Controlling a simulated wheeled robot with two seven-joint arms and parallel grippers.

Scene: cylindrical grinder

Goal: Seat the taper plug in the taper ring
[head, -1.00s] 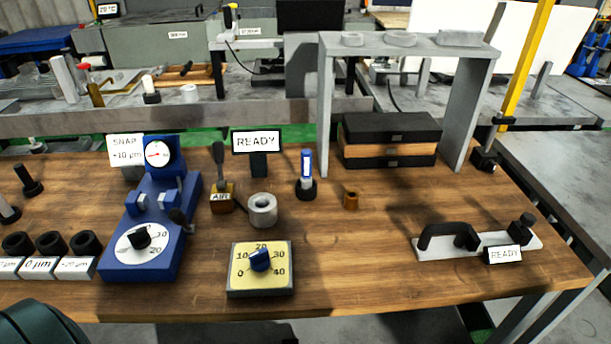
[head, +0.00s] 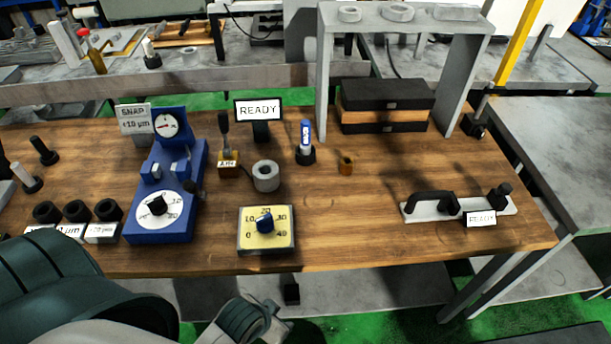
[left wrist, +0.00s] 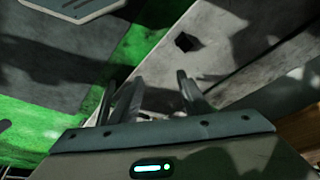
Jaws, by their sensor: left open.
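A grey hollow cylinder (head: 265,176), which looks like the taper ring, stands on the wooden bench behind the yellow dial box. I cannot tell for certain which piece is the taper plug; an upright blue-and-white piece (head: 305,138) in a black base stands behind and right of the ring. In the left wrist view my left gripper (left wrist: 155,98) is open and empty, away from these pieces. My right gripper is out of view.
A blue gauge stand (head: 168,195), a yellow dial box (head: 266,242) and black rings (head: 77,211) on blocks occupy the bench's left. A grey rack (head: 400,20) stands behind. A white plate with a black handle (head: 432,203) lies right. The middle-right bench top is clear.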

